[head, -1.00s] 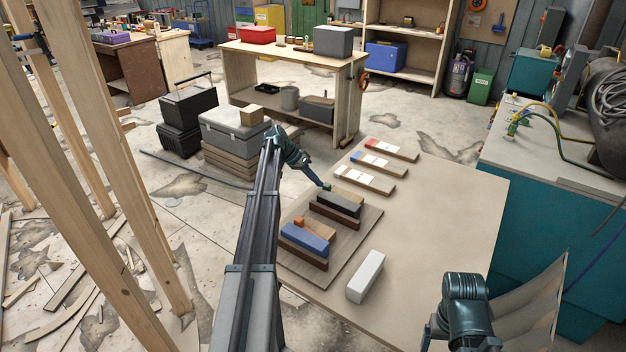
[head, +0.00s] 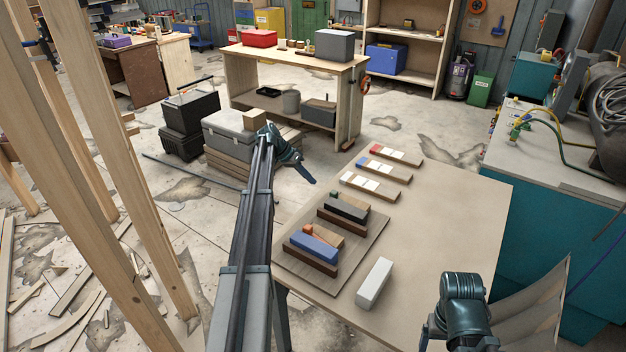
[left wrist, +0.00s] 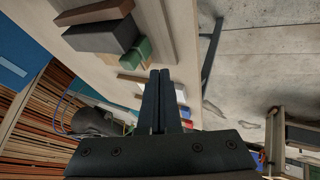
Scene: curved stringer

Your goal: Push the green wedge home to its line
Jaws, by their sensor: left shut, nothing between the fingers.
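The green wedge (head: 334,194) shows as a small piece at the far left end of a dark grey block (head: 346,208) on the wooden board (head: 372,232). It also shows in the left wrist view (left wrist: 137,52), beside the end of that grey block (left wrist: 100,37). My left gripper (head: 313,181) is shut and empty, above and to the far left of the wedge, apart from it. Its two fingers (left wrist: 161,72) are together in the left wrist view. The line for the wedge is too small to make out. My right gripper is outside the views.
An orange piece (head: 308,229) sits by a blue block (head: 314,246) on the same board. A white block (head: 374,283) stands nearer on the table (head: 440,215). Several marked strips (head: 384,169) lie at the far side. The table's right part is clear.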

